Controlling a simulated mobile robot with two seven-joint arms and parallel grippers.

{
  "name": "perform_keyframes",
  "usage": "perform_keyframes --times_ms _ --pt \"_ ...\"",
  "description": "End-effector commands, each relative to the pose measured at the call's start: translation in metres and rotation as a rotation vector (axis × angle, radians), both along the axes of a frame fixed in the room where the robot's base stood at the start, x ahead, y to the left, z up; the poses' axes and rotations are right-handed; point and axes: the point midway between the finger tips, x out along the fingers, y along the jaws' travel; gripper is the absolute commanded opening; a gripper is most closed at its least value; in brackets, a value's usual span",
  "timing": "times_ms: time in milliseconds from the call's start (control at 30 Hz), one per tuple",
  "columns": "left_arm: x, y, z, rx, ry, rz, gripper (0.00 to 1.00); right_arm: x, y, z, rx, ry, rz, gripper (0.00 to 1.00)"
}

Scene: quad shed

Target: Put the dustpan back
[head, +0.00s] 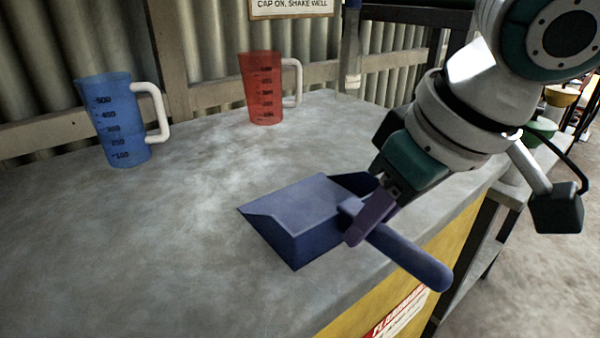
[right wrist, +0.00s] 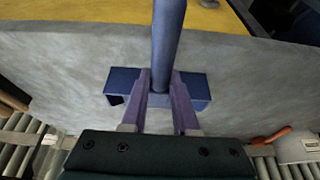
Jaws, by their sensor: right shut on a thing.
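The blue dustpan (head: 308,217) is at the front right part of the grey worktop, its pan towards the left and its handle (head: 408,257) pointing to the lower right past the worktop's front edge. My right gripper (head: 362,222) is shut on the dustpan's handle close to the pan. In the right wrist view the two purple fingers (right wrist: 159,100) lie on either side of the blue handle (right wrist: 168,45). I cannot tell whether the pan touches the worktop. My left gripper is not in view.
A blue measuring jug (head: 120,122) and a red measuring jug (head: 262,90) stand at the back of the worktop (head: 150,240). A corrugated wall with wooden rails is behind them. The worktop's left and middle are clear. A yellow front (head: 400,290) drops below its edge.

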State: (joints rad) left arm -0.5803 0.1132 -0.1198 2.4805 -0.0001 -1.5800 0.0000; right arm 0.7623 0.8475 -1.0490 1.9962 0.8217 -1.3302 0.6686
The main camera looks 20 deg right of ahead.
Motion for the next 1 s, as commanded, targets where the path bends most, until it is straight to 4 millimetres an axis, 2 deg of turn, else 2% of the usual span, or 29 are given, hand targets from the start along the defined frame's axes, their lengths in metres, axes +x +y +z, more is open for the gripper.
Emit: perform_keyframes --times_ms 100,133,367,667,767,1000 --pt "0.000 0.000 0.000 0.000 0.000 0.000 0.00 0.000 0.000 -0.002 0.000 0.000 -0.001 0.00" --pt "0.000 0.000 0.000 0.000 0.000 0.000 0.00 0.000 0.000 -0.002 0.000 0.000 0.000 0.30" --pt "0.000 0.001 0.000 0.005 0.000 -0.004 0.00 0.000 0.000 -0.002 0.000 0.000 0.000 0.56" --pt "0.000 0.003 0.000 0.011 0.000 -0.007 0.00 0.000 0.000 0.000 0.000 -0.001 0.000 0.58" --pt "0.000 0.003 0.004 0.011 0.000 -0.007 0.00 -0.003 -0.001 0.011 0.002 -0.001 0.001 0.58" --pt "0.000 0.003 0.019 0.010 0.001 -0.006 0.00 -0.021 -0.008 0.060 0.000 -0.003 0.002 0.58"
